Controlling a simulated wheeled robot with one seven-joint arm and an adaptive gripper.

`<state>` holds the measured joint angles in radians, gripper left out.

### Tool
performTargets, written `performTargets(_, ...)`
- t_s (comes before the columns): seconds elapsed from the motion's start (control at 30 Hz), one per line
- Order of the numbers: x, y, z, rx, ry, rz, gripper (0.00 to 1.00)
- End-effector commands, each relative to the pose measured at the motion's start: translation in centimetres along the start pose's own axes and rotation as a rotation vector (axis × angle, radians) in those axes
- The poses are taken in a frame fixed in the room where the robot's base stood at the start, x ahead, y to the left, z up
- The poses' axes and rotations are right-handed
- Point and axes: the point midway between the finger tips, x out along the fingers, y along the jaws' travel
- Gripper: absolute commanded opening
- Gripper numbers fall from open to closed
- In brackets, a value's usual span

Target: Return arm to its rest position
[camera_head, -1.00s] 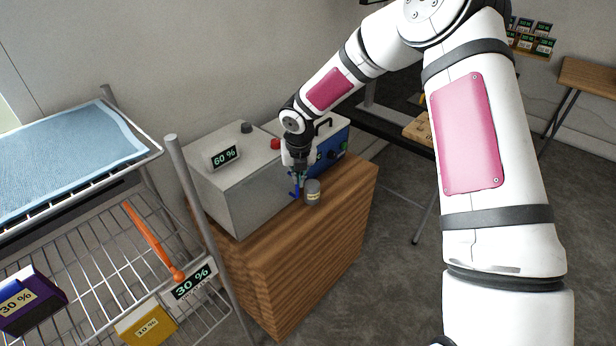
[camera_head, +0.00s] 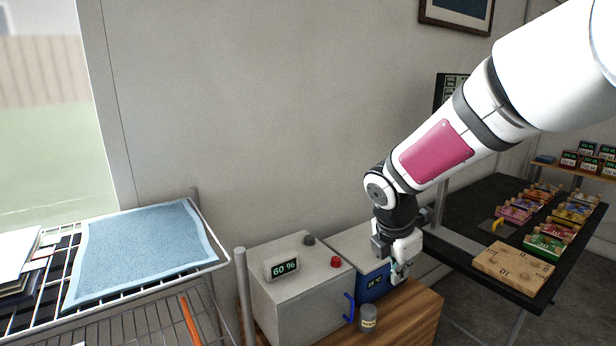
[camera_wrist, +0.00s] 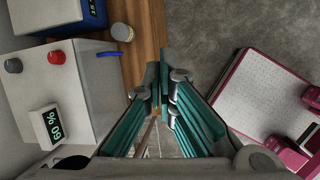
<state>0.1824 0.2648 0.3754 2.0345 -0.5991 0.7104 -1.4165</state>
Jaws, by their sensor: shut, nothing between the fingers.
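My gripper (camera_head: 398,272) hangs from my bent arm in front of the blue-fronted device on the wooden cabinet, in the head view. In the wrist view my gripper (camera_wrist: 165,92) shows its teal-padded fingers drawn together with nothing between them. It is apart from the grey box (camera_head: 305,295) with the 60 % display. A small grey jar (camera_head: 368,318) stands on the cabinet top (camera_head: 418,312), below and left of my gripper. The jar also shows in the wrist view (camera_wrist: 122,32).
A wire rack (camera_head: 150,325) with a blue cloth (camera_head: 140,250) stands at left. A black table (camera_head: 490,205) with colourful blocks and a wooden box (camera_head: 513,268) is at right. A pink-edged white board (camera_wrist: 265,85) lies right in the wrist view.

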Motion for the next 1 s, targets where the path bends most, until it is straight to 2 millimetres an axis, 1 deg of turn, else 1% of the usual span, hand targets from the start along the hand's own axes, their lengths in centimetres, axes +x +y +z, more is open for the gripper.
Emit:
performTargets(0.03, -2.1, -1.2, 0.4, 0.109, -0.017, 0.006, 0.00)
performTargets(0.17, -6.1, -4.8, 0.8, 0.415, -0.034, 0.014, 0.00)
performTargets(0.2, -7.2, -5.9, 0.8, 0.511, -0.035, 0.018, 0.00)
performTargets(0.3, -9.8, -8.7, 0.6, 0.751, -0.028, 0.034, 0.00)
performTargets(0.37, -11.2, -10.4, 0.2, 0.896, -0.016, 0.043, 0.00)
performTargets(0.5, -14.0, -14.4, -0.9, 1.233, 0.036, 0.063, 0.00)
performTargets(0.6, -15.5, -17.1, -2.1, 1.469, 0.095, 0.069, 0.00)
performTargets(0.7, -16.5, -19.4, -3.5, 1.684, 0.166, 0.064, 0.00)
performTargets(0.8, -17.2, -21.1, -4.7, 1.854, 0.236, 0.048, 0.00)
performTargets(0.9, -17.5, -22.2, -5.7, 1.969, 0.287, 0.028, 0.00)
performTargets(1.0, -17.7, -22.8, -6.2, 2.033, 0.318, 0.015, 0.00)
